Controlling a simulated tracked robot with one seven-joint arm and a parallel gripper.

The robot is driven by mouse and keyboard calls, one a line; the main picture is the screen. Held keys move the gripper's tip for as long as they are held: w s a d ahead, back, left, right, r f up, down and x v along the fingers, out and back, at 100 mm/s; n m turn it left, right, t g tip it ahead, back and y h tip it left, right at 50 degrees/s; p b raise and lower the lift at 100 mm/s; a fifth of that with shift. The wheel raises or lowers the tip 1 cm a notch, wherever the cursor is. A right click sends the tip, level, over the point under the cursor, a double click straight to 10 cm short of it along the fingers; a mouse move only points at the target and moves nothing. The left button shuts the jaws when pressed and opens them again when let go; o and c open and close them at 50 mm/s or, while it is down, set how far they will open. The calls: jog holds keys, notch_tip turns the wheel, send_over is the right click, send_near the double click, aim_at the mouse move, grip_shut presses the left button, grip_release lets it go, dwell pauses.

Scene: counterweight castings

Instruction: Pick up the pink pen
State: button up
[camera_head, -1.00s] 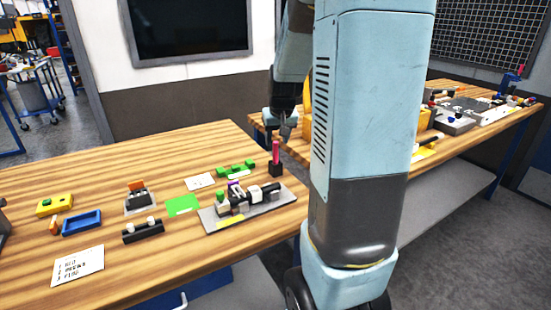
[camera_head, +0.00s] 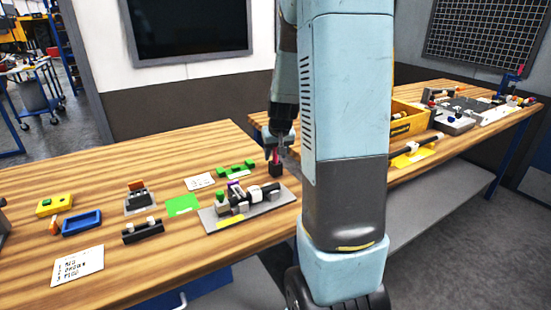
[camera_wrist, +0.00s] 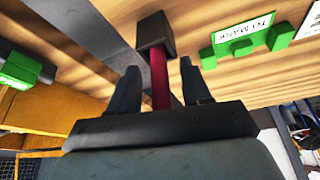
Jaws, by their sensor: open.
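The pink pen (camera_wrist: 159,78) stands upright in a small dark holder (camera_wrist: 154,34) on the wooden table. In the wrist view the pen lies between the two fingers of my gripper (camera_wrist: 161,85), which are apart with a gap on each side of the pen. In the head view my gripper (camera_head: 277,148) is right above the dark holder (camera_head: 275,170), and only a little of the pen (camera_head: 275,157) shows there, the rest hidden by my fingers.
A grey fixture plate (camera_head: 270,204) with several parts lies just in front of the holder. A green block piece (camera_head: 236,168) and a white card (camera_head: 200,182) are to its left. A yellow bin (camera_head: 408,118) stands on the table at right.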

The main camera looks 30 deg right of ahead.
grip_shut()
dwell(0.3)
